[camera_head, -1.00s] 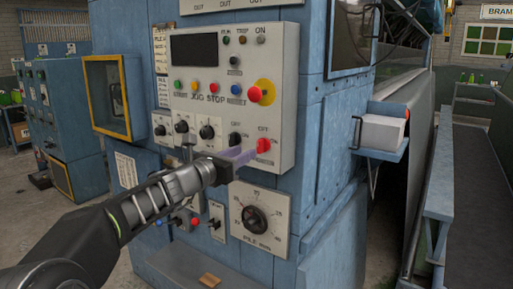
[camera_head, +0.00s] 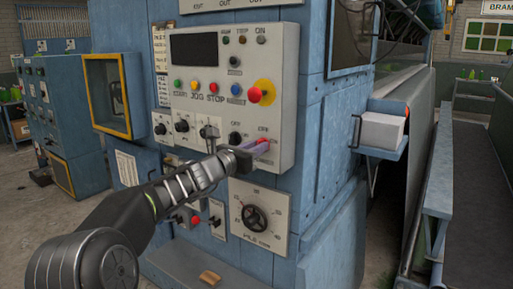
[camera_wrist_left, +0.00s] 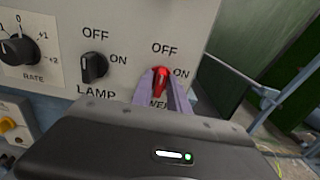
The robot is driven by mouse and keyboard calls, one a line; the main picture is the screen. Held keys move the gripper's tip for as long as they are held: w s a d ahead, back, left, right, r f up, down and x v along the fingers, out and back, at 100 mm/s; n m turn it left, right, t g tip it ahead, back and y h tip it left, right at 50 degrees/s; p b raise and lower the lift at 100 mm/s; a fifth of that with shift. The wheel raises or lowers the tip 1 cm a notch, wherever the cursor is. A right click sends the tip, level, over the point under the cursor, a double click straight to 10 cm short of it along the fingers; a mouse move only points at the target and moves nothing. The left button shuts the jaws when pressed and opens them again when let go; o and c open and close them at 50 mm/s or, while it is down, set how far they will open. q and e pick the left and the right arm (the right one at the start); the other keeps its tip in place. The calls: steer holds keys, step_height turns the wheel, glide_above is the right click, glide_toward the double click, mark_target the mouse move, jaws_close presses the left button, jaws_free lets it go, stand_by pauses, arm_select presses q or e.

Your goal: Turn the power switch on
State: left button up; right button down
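The red power switch (camera_head: 262,144) is a rotary knob at the lower right of the grey control panel (camera_head: 285,120). In the left wrist view the knob (camera_wrist_left: 160,81) points up towards OFF, with ON to its right. My left gripper (camera_head: 256,148) is at the knob, its two pale purple fingers (camera_wrist_left: 162,92) apart, one on each side of it. I cannot tell whether they touch it. The fingers partly cover the label below the knob. My right gripper is out of view.
The black lamp switch (camera_wrist_left: 94,66) is close on the left of the power switch. A red button on a yellow disc (camera_head: 256,94) sits above. The pile dial (camera_head: 255,218) is below. A blue shelf with a white block (camera_head: 382,131) juts out at right.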

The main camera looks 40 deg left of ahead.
arm_select(q)
jaws_close()
stand_by(0.4)
steer(key=m+b, duration=0.5)
steer(key=m, duration=0.1)
steer(key=m+b, duration=0.5)
steer(key=m, duration=0.1)
steer(key=m+b, duration=0.5)
steer(key=shift+d+f+m, duration=0.2)
steer(key=shift+f+m, duration=0.1)
steer(key=shift+m, duration=0.1)
stand_by(0.5)
steer(key=shift+o, duration=1.6)
jaws_free()
